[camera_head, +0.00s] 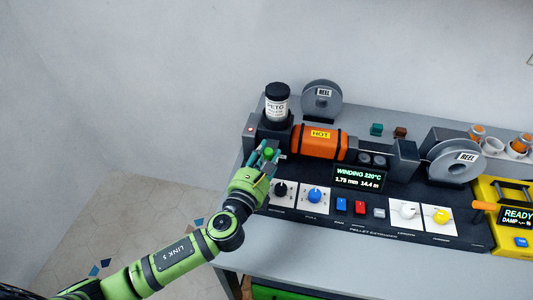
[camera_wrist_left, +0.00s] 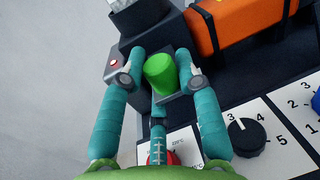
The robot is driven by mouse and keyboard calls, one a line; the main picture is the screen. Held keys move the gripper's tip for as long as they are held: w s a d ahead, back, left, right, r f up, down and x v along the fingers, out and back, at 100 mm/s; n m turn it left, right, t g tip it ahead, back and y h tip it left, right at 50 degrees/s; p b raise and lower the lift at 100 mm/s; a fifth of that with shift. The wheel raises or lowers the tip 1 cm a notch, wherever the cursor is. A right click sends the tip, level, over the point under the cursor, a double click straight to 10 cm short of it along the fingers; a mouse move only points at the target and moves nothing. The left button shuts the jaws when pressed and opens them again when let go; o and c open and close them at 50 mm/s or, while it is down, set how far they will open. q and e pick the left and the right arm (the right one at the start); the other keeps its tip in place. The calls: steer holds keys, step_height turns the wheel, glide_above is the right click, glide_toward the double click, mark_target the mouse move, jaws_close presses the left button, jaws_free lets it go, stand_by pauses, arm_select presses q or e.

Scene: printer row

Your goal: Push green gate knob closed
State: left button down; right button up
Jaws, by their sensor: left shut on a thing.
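The green gate knob (camera_head: 268,153) is a short upright cylinder at the left end of the pellet extruder, just below the PETG jar (camera_head: 277,102). In the head view my left gripper (camera_head: 266,158) reaches the knob from the lower left. Part of the knob's base is hidden by the fingers. My right gripper is not in view.
The orange HOT barrel (camera_head: 319,142) lies right of the knob. A black dial (camera_wrist_left: 246,137) and a red control (camera_wrist_left: 162,158) are close to my left gripper. A yellow machine (camera_head: 512,238) is at the far right.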

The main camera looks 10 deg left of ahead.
mark_target(272, 144)
arm_select(q)
steer(key=shift+d+r, duration=0.2)
steer(key=shift+r, duration=0.1)
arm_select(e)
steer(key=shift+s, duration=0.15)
arm_select(q)
steer(key=shift+w+r, duration=0.1)
steer(key=shift+w, duration=0.25)
steer(key=shift+w+r, duration=0.1)
steer(key=shift+w, duration=1.1)
steer(key=shift+s, duration=0.1)
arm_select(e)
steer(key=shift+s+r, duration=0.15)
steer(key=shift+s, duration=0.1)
arm_select(q)
steer(key=shift+r, duration=0.1)
steer(key=c, duration=1)
jaws_free()
steer(key=shift+d, duration=0.1)
steer(key=shift+c, duration=0.2)
steer(key=shift+w+d, duration=0.2)
steer(key=shift+f, duration=0.2)
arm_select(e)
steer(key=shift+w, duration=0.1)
